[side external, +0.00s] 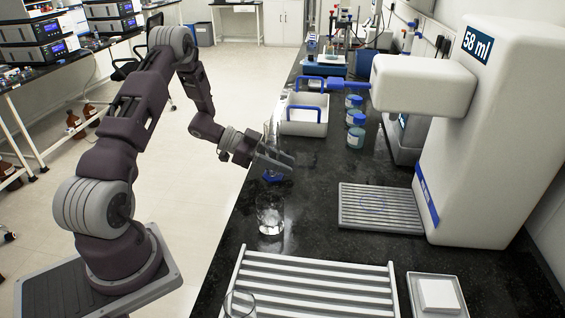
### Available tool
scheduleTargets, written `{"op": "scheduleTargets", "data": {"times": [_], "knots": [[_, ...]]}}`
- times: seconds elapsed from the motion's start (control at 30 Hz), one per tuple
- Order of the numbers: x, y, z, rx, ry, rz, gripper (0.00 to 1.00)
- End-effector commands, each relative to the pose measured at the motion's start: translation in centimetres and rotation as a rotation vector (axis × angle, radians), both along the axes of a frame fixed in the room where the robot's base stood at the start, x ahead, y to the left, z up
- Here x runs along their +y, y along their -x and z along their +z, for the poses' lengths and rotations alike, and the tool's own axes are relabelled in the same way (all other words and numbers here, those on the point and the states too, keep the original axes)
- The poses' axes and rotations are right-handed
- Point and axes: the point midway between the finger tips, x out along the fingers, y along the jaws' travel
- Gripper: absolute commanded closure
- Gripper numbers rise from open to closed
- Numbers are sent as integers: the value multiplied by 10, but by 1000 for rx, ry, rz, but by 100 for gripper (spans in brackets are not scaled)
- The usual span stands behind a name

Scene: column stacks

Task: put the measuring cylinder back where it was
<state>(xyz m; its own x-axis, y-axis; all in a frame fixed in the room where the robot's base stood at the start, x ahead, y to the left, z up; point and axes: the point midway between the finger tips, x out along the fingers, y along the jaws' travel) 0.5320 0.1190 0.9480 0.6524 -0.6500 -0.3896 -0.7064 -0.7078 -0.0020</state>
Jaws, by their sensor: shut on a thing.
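The measuring cylinder (270,138) is clear glass with a blue foot (272,178). It is roughly upright near the left edge of the black bench. My gripper (277,160) is shut around its lower part, just above the foot, and hides some of the glass. I cannot tell whether the foot touches the bench or hangs slightly above it. A large white dispenser (485,130) on the right reads "58 ml". Its slatted drip tray (385,220) has no vessel on it.
A glass beaker (270,217) stands just in front of the cylinder. A white slatted rack (315,285) and another glass vessel (240,305) are at the front. A white tray with blue handles (303,128) and blue-capped bottles (355,135) stand behind. Bench between cylinder and drip tray is clear.

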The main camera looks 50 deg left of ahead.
Motion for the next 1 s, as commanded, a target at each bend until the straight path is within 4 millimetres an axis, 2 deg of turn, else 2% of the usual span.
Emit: {"op": "scheduleTargets", "data": {"times": [0.03,0.13,0.5,0.8,1.0], "knots": [[0,0,-1,0,0,0,67],[0,0,-1,0,0,0,48],[2,2,4,-1,-1,2,48],[53,52,34,-1,-2,5,48],[75,74,47,0,0,1,48]]}}
